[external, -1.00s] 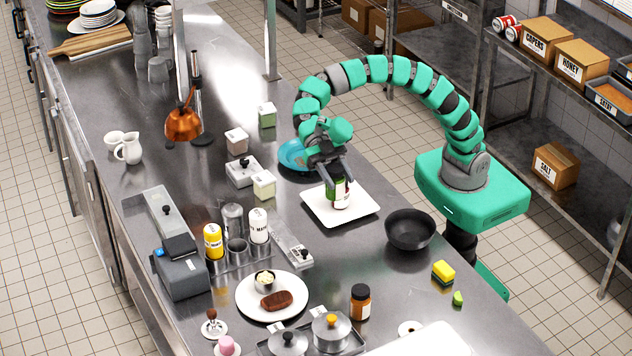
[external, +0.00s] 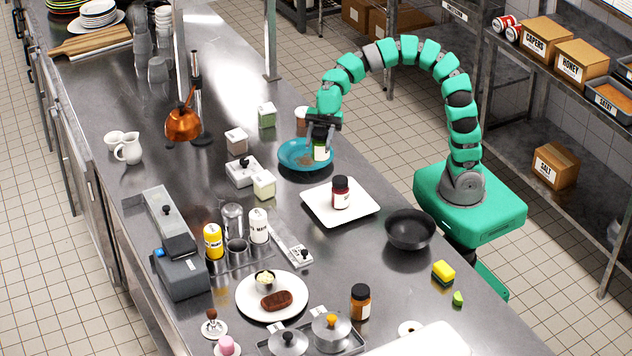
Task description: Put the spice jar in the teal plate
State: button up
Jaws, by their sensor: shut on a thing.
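My gripper (external: 322,134) points down at the right side of the teal plate (external: 290,161). It is shut on a spice jar (external: 321,150) with a green and pale label. The gripper hides the jar's top. The jar is upright over the right part of the teal plate; I cannot tell whether its base touches the plate. A darker brownish patch shows on the plate beside the jar.
A dark-lidded jar (external: 340,193) stands on the white square plate (external: 317,211) in front. A black bowl (external: 410,230) is to the right. White tubs (external: 264,185) stand left of the teal plate. Another jar (external: 302,117) is behind. An amber jar (external: 361,302) stands nearer the front.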

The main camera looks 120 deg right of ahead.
jog(key=s+d+f+m+t+h+b, duration=0.25)
jog(key=s+d+m+h+b, duration=0.2)
jog(key=s, duration=0.35)
jog(key=s+d+f+m+t+h+b, duration=0.2)
jog(key=s+d+f+m+h+b, duration=0.25)
jog(key=s, duration=0.45)
jog(key=shift+w+d+f+b, duration=0.25)
jog(key=shift+w+d+f, duration=0.85)
jog(key=shift+w, duration=1.25)
jog(key=shift+w+d+f+b, duration=0.25)
jog(key=shift+w+d+f, duration=0.3)
jog(key=shift+w+d, duration=1.5)
jog(key=shift+w+d+f+b, duration=0.25)
jog(key=shift+w+d+f, duration=0.65)
jog(key=shift+w, duration=1.8)
jog(key=o, duration=1.2)
jog(key=shift+c, duration=0.2)
jog(key=shift+r, duration=0.2)
jog(key=p+v, duration=0.1)
jog(key=v, duration=1.1)
jog(key=shift+f, duration=0.15)
